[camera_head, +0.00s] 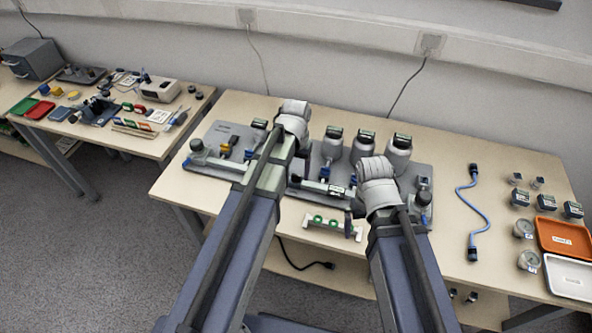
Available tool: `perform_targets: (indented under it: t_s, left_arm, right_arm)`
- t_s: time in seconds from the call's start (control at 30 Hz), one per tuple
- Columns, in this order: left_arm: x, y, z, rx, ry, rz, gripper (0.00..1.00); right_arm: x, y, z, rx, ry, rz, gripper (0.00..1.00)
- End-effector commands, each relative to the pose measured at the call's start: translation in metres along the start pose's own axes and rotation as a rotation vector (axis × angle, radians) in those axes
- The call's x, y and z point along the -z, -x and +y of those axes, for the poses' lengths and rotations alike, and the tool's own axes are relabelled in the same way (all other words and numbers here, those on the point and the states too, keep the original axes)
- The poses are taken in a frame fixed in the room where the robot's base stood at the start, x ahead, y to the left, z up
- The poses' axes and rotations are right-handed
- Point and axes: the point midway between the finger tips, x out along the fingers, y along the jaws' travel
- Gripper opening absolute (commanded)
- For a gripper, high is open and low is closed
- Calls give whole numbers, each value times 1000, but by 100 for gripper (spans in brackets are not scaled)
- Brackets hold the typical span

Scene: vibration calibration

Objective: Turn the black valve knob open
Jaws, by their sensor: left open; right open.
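A grey board (222,134) on the table carries pipe fittings and valves. A dark round knob (197,146) sits at its left end, and another dark fitting (422,197) at its right end. I cannot tell for sure which is the black valve knob or how far it is turned. My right gripper (357,208) is a dark shape left of my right wrist, near the board's front edge. Both are open, and no held object shows.
Several grey canisters (397,157) stand at the back of the board. A small white stand with green rings (330,224) lies in front. A blue cable (470,208), an orange tray (565,238) and a white tray (570,277) are at right. A second table (160,147) stands left.

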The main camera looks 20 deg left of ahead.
Motion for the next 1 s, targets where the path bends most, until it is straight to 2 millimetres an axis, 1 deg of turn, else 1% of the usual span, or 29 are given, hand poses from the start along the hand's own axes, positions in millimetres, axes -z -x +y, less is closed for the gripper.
perform_targets:
  t_s: [0.03, 0.4, 0.5, 0.63, 1.0]
  left_arm:
    - [0, 9, 0, 0, 0, 0, 68]
    - [0, 58, 0, 0, 0, 0, 68]
    - [0, 67, 0, 0, 0, 0, 68]
    - [0, 71, 0, 0, 0, 0, 68]
    - [0, 68, 0, 0, 0, 0, 68]
  right_arm:
    - [0, 9, 1, 0, 0, 0, 100]
    - [-3, 58, 6, 0, 0, 0, 100]
    - [-4, 66, 6, 0, 0, 0, 100]
    - [-4, 70, 7, 0, 0, 0, 100]
    - [-4, 68, 6, 0, 0, 0, 100]
